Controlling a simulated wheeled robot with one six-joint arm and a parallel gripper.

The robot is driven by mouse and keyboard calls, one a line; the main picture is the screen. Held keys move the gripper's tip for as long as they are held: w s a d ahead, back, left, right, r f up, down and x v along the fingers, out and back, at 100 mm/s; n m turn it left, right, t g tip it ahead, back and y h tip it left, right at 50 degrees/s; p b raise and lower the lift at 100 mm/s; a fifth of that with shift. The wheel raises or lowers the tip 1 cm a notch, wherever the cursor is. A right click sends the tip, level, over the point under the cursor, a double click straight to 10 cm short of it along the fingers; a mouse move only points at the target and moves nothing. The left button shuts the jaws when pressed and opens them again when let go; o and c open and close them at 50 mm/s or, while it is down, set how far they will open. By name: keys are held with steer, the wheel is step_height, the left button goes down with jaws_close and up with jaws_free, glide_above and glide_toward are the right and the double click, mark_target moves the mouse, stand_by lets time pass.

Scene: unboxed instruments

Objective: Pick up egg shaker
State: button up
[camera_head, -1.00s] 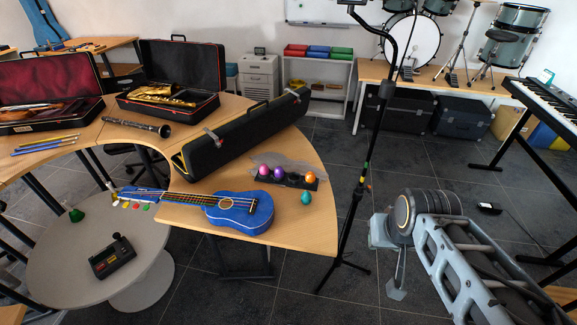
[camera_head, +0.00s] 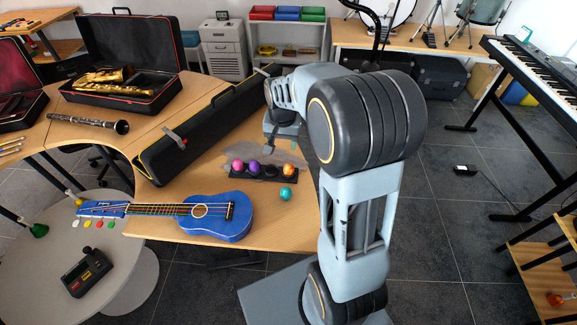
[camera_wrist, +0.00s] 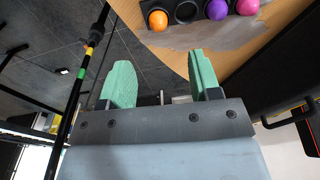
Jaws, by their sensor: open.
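A pink egg shaker (camera_head: 237,165), a purple one (camera_head: 254,167) and an orange one (camera_head: 289,170) sit in a black holder (camera_head: 246,174) on the wooden table. The holder has an empty round socket (camera_wrist: 186,12) between purple and orange. A teal egg shaker (camera_head: 285,193) lies loose on the table beside the holder, near the guitar. In the wrist view the orange egg (camera_wrist: 157,20), purple egg (camera_wrist: 217,9) and pink egg (camera_wrist: 247,7) show at the top; the teal one does not. My gripper (camera_wrist: 160,78) is open and empty, with green fingers, apart from the eggs.
A blue ukulele (camera_head: 216,212) lies left of the teal egg. A long black case (camera_head: 203,128) lies behind the holder. A thin dark stand pole (camera_wrist: 85,60) runs beside my gripper in the wrist view. The table's right edge is close to the eggs.

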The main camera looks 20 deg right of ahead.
mark_target(288, 165)
steer(key=w+d+f+m, duration=0.1)
steer(key=f, duration=0.3)
steer(key=w+d+f+m+g+p, duration=0.1)
steer(key=w+f, duration=0.1)
steer(key=f, duration=0.3)
steer(key=w+d+f+m+p, duration=0.1)
steer(key=w+d+f, duration=0.1)
steer(key=f, duration=0.3)
steer(key=shift+w, duration=0.15)
steer(key=shift+d+f+p, duration=0.2)
steer(key=shift+f+p, duration=0.75)
steer(key=shift+f, duration=2.4)
